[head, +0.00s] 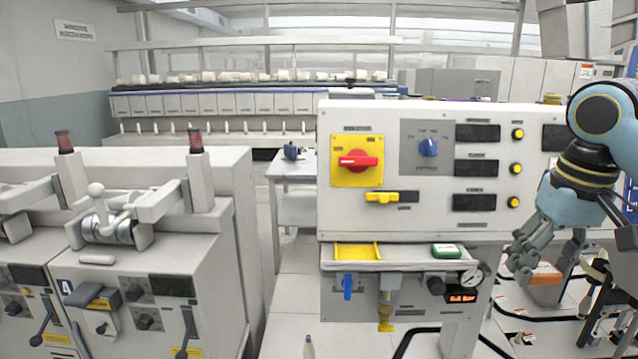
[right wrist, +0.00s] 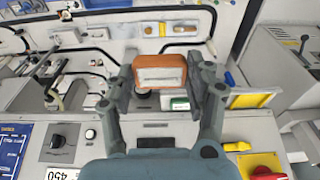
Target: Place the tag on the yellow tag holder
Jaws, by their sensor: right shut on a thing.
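My right gripper (head: 542,262) is at the right of the head view, in front of the machine's right side. It is shut on an orange-brown block with a pale face, seemingly the tag (head: 546,278). In the right wrist view the tag (right wrist: 159,73) sits between the two fingers, clear of the shelf. A shallow yellow tray, which may be the yellow tag holder (head: 376,250), lies on the left of the machine's shelf and looks empty. It also shows in the right wrist view (right wrist: 250,100), right of the gripper. My left gripper is not in view.
A green and white box (head: 445,250) lies on the shelf's right part, with bare shelf (head: 405,254) between it and the yellow tray. The upright panel (head: 360,120) above carries a red knob (head: 358,161) and a yellow handle (head: 382,198).

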